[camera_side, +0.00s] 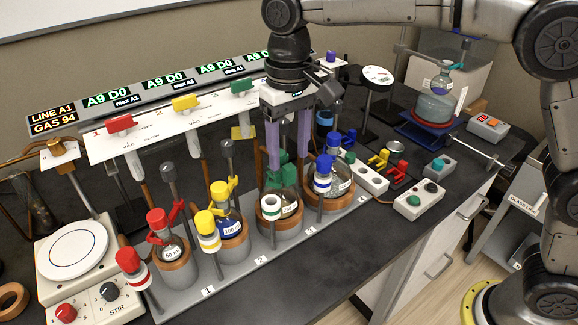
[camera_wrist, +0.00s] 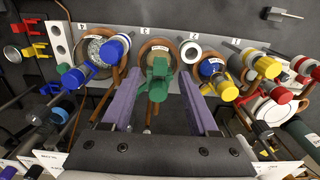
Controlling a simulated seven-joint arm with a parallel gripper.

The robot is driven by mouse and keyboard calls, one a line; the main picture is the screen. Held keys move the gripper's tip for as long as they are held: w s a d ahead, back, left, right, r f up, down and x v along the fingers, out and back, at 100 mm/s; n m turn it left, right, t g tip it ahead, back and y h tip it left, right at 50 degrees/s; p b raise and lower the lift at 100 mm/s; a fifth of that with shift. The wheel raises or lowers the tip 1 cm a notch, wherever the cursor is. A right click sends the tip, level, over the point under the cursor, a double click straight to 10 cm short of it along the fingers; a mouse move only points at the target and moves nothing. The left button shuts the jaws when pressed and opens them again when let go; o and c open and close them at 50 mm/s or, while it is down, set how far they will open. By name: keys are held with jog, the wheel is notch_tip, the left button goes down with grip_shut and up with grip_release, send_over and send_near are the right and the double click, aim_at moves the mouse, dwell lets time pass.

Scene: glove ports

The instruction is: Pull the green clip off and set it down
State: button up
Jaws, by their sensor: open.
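The green clip (camera_wrist: 158,80) is on the neck of the third flask from the left, between my fingers in the wrist view. In the side view the clip (camera_side: 284,158) is partly hidden by my fingers. My gripper (camera_side: 288,165) is open, its purple fingers pointing down on either side of the clip. In the wrist view the gripper (camera_wrist: 160,78) shows a gap between each finger and the clip.
Flasks with red (camera_side: 158,222), yellow (camera_side: 221,190) and blue (camera_side: 325,163) clips stand in the same row. A white holder (camera_side: 370,180) lies to the right, near loose yellow (camera_side: 378,160) and red (camera_side: 397,171) clips. A white panel with coloured handles stands behind. Dark bench shows in front.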

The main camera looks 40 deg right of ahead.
aim_at(289, 167)
jog(key=shift+f, duration=2.25)
grip_shut()
jog(key=shift+s+f, duration=0.1)
jog(key=shift+s, duration=1.95)
